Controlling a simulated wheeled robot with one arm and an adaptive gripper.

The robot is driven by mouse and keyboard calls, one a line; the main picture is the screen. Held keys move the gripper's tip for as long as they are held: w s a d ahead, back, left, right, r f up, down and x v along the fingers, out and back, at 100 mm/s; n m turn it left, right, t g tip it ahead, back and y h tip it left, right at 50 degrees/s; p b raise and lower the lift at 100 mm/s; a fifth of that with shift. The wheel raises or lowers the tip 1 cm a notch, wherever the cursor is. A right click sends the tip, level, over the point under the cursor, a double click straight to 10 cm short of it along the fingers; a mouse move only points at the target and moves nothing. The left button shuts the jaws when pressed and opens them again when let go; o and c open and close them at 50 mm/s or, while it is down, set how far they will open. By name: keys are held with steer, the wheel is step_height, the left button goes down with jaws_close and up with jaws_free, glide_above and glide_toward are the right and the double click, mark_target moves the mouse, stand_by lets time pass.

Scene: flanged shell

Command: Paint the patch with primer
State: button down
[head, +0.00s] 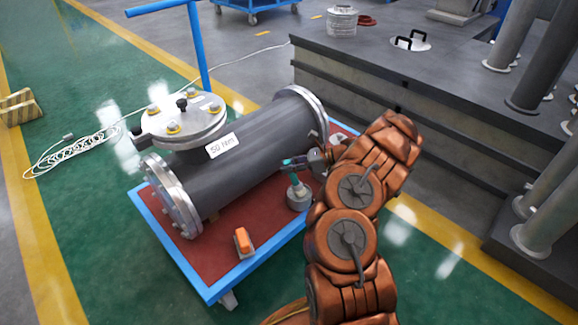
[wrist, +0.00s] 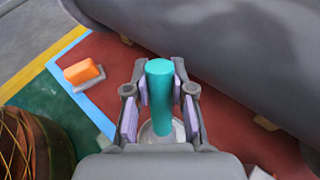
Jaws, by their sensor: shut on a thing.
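My gripper (head: 304,162) is at the near right side of the grey flanged shell (head: 245,155), low over the cart. It is shut on a teal handle (wrist: 160,85), which I take for the primer brush; the teal also shows in the head view (head: 292,161). The brush's bristle end is hidden. A small grey tin (head: 299,194) stands on the cart's red top just below the gripper; its pale rim (wrist: 150,136) shows behind the handle in the wrist view. I cannot tell whether the brush is in the tin. I cannot make out a patch on the shell.
An orange-topped block (head: 243,241) lies on the blue-edged cart (head: 215,284) near its front; it also shows in the wrist view (wrist: 82,72). A bolted cover (head: 183,124) and a "50 Nm" label (head: 223,146) are on the shell. A grey machine base (head: 400,100) stands behind right.

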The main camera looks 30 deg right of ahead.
steer(key=shift+r+p, duration=2.95)
steer(key=shift+r, duration=0.55)
steer(key=shift+s+d+f, duration=0.1)
